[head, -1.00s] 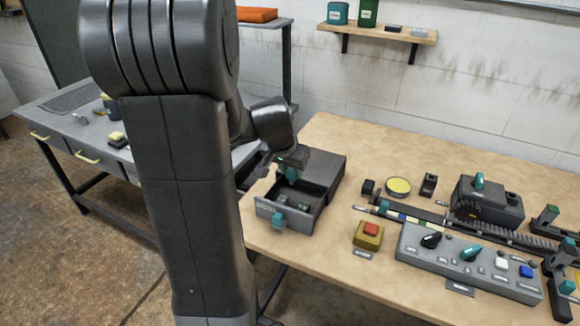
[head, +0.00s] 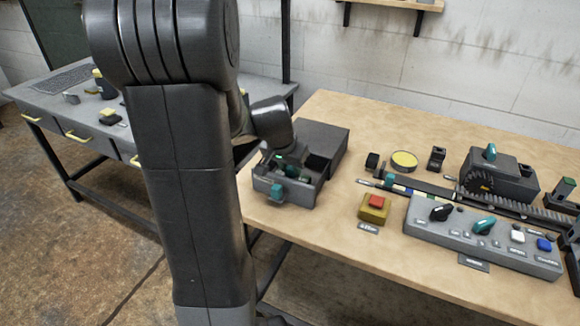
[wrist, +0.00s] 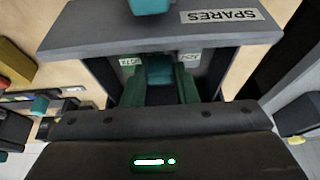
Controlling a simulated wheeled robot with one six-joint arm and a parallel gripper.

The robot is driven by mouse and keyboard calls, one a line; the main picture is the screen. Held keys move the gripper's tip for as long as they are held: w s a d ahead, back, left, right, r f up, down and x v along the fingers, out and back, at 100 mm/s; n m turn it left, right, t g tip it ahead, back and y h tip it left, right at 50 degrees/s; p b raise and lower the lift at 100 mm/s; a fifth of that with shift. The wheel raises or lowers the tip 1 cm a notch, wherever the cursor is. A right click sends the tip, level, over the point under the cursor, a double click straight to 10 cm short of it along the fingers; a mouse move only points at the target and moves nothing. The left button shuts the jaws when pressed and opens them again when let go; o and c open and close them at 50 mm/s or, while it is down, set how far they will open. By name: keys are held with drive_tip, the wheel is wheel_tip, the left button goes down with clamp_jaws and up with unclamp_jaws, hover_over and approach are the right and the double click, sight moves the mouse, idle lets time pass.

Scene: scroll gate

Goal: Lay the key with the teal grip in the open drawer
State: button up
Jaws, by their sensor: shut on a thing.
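The open drawer (head: 264,186) sticks out of the dark box on the wooden table, with a teal handle (head: 277,195) on its front. In the wrist view the drawer front (wrist: 110,35) carries a SPARES label. My gripper (wrist: 160,92) points down into the drawer, behind its front wall. Its two dark green fingers are shut on the teal grip of the key (wrist: 159,70). The key's lower part is hidden, and I cannot tell whether it touches the drawer floor. In the head view my gripper is mostly hidden by my wrist and the drawer wall.
Right of the drawer are a yellow box with a red button (head: 375,207), a yellow disc (head: 404,160), and a grey control panel (head: 480,234) with knobs. A geared machine (head: 495,175) stands behind the panel. Bare tabletop lies between the drawer and the button box.

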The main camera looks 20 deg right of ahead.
drive_tip(key=shift+f, duration=0.4)
drive_tip(key=o, duration=1.1)
drive_tip(key=shift+c, duration=0.2)
drive_tip(key=shift+o, duration=0.5)
drive_tip(key=o, duration=0.4)
drive_tip(key=shift+r, duration=0.1)
drive_tip(key=shift+r+p, duration=2.75)
drive_tip(key=shift+r, duration=1.25)
drive_tip(key=shift+f, duration=0.1)
